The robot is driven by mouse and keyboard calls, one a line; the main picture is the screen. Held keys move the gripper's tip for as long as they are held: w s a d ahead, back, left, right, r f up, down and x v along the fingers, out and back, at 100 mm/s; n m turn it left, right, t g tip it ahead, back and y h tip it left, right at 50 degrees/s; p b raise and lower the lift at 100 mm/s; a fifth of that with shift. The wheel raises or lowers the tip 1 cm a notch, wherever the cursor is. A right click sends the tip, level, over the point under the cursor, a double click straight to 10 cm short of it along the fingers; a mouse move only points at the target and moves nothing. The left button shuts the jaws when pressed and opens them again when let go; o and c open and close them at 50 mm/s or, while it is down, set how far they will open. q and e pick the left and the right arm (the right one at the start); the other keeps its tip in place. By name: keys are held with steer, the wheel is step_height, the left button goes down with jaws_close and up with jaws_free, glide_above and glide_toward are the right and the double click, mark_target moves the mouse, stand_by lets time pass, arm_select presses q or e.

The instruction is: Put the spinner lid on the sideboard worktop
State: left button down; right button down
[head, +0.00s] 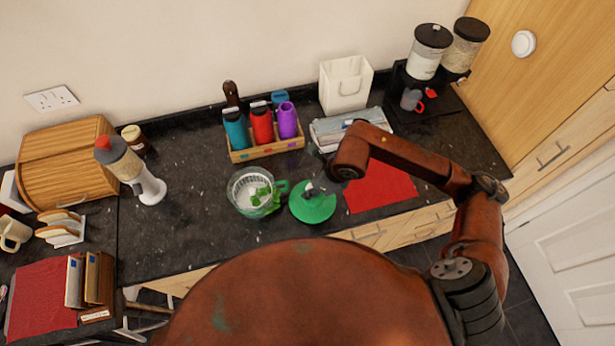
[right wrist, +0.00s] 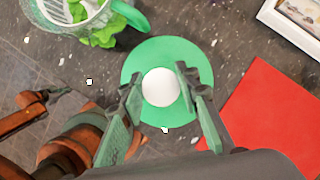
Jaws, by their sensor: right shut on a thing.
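The spinner lid (head: 318,211) is a green disc with a white knob, beside the salad spinner bowl near the front of the dark worktop (head: 195,232). My right gripper (head: 312,188) is over it. In the right wrist view the fingers of my right gripper (right wrist: 159,84) are shut on the white knob of the lid (right wrist: 165,52). I cannot tell whether the lid touches the worktop or hangs just above it. The clear spinner bowl (head: 243,201) has a green handle and holds green leaves.
A red mat (head: 381,187) lies right of the lid.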

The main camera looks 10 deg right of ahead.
steer(key=shift+w, duration=0.9)
steer(key=shift+w+d+f, duration=0.25)
steer(key=shift+s+r, duration=0.1)
steer(key=shift+s, duration=0.25)
steer(key=shift+s+a+r, duration=0.1)
steer(key=shift+s, duration=0.15)
steer(key=c, duration=1.8)
jaws_free()
steer(key=shift+w+a+f, duration=0.1)
steer(key=shift+w+f, duration=0.2)
steer(key=shift+w, duration=0.05)
steer(key=shift+o, duration=1.7)
steer(key=shift+s+r, duration=0.15)
steer(key=shift+s, duration=0.05)
steer(key=shift+w, duration=0.15)
steer(key=shift+r, duration=0.25)
arm_select(q)
steer(key=shift+w+f+b, duration=0.4)
steer(key=shift+w+b, duration=0.1)
steer(key=shift+w, duration=0.3)
arm_select(e)
steer(key=v, duration=1.1)
steer(key=shift+r, duration=0.3)
